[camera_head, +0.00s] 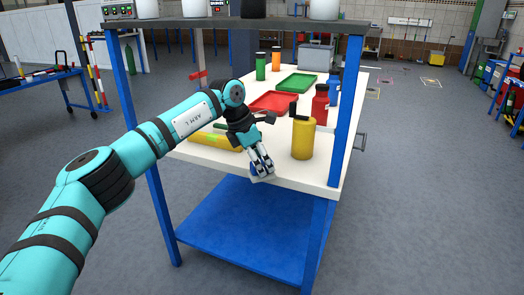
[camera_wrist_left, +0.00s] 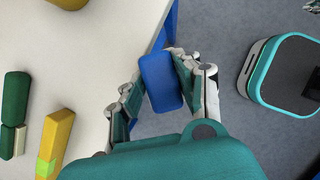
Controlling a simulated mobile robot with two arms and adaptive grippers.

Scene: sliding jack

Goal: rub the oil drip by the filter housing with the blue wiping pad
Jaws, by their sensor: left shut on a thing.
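My left gripper (camera_head: 261,167) is at the near edge of the white tabletop, pointing down, and is shut on the blue wiping pad (camera_wrist_left: 161,82). In the left wrist view the pad sits between the two fingers of the gripper (camera_wrist_left: 160,85), over the table edge and the floor beyond. Only a small bit of blue shows at the fingertips in the head view. A yellow canister with a black top (camera_head: 302,138) stands upright right of the gripper; I cannot tell whether it is the filter housing. I cannot make out an oil drip.
A yellow bar-like tool (camera_head: 215,140) lies left of the gripper. A red bottle (camera_head: 320,104), a red tray (camera_head: 274,101) and a green tray (camera_head: 295,84) are farther back. Blue posts (camera_head: 346,95) and an upper shelf (camera_head: 250,25) frame the table.

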